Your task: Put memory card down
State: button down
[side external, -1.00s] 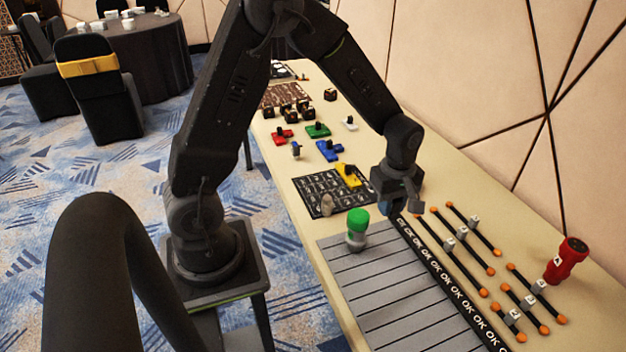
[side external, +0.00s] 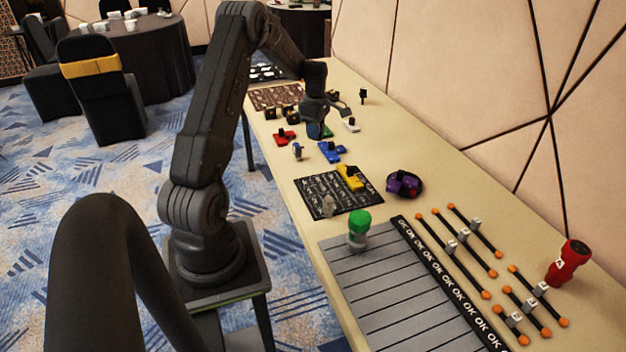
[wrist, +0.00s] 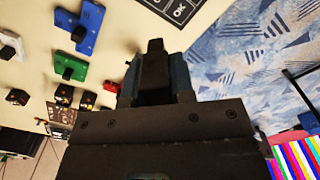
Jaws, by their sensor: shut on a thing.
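My gripper (side external: 317,128) is over the far half of the long table and points down; in the wrist view it (wrist: 154,70) shows from behind. It is shut on a small dark thing with blue sides (wrist: 182,78), which I take to be the memory card. Its face is hidden between the fingers, and I cannot tell whether it touches the table. A green knobbed block (wrist: 73,66) lies beside the gripper and is mostly hidden in the side view.
Near the gripper are a red block (side external: 285,137), a blue block (side external: 330,152), a white block (side external: 351,125) and several dark cubes (side external: 270,113). A brown patterned board (side external: 275,97) lies beyond. A yellow block (side external: 351,178) sits on a black board (side external: 320,192). A purple thing (side external: 403,185) lies nearer.

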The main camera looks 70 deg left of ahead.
aim_at(313, 178)
jog(key=f, duration=1.4)
jog(key=shift+s+a+f, duration=0.25)
jog(key=shift+a+f, duration=0.1)
jog(key=shift+f, duration=0.2)
jog(key=c, duration=1)
grip_release()
